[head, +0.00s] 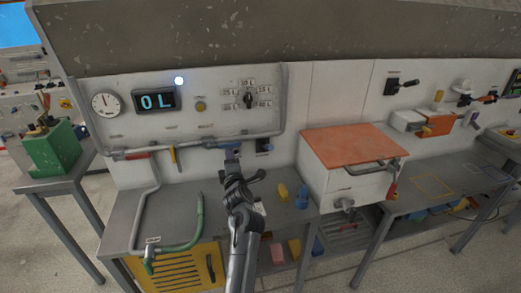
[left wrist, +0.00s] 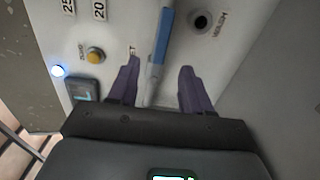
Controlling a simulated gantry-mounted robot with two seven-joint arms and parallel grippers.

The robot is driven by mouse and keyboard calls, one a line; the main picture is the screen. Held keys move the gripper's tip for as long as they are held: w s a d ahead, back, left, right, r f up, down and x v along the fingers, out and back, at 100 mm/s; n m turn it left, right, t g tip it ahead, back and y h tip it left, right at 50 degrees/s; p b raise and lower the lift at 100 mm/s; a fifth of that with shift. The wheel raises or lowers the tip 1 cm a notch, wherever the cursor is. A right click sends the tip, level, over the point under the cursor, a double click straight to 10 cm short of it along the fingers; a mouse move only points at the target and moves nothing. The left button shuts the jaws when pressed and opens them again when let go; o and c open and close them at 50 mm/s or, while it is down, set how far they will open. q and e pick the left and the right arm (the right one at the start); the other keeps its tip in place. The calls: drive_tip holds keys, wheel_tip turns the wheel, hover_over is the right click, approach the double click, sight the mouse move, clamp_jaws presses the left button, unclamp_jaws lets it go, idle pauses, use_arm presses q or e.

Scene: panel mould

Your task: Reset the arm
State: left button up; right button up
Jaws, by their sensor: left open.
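My left gripper (head: 232,154) is in front of the grey pipe (head: 190,144) below the control panel. In the left wrist view its two purple fingers (left wrist: 160,75) are spread open. A blue section (left wrist: 162,36) of a bar or pipe shows between and beyond the fingers; I cannot tell whether they touch it. My left arm (head: 242,225) rises from the bottom middle of the head view and partly hides the bench. My right gripper is not in view.
The panel has a gauge (head: 106,104), a display reading "OL" (head: 156,101) and a rotary selector (head: 249,98). A green hose end (head: 199,222) stands over the bench. A white box with an orange lid (head: 349,145) is to the right, a green container (head: 53,150) to the left.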

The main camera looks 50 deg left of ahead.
use_arm(q)
drive_tip(key=s+d+f+m+t+h, duration=0.2)
drive_tip(key=d+f+m+h, duration=0.45)
drive_tip(key=d+m, duration=0.5)
drive_tip(key=s+d+f+m+t+h, duration=0.1)
drive_tip(key=s+d+f+m+h, duration=0.2)
drive_tip(key=d+f+m+h, duration=0.65)
drive_tip(key=s+d+f+m+g, duration=0.35)
drive_tip(key=s+d+m, duration=0.25)
drive_tip(key=s+d, duration=0.45)
drive_tip(key=s+d+f+m+g, duration=0.35)
drive_tip(key=s+d+m, duration=0.25)
drive_tip(key=s+d, duration=0.5)
wheel_tip(320, 180, up, 36)
drive_tip(key=a+p, duration=0.1)
drive_tip(key=p, duration=3.5)
drive_tip(key=shift+w+a+r+g, duration=0.15)
drive_tip(key=shift+r+g, duration=0.1)
drive_tip(key=shift+g, duration=0.05)
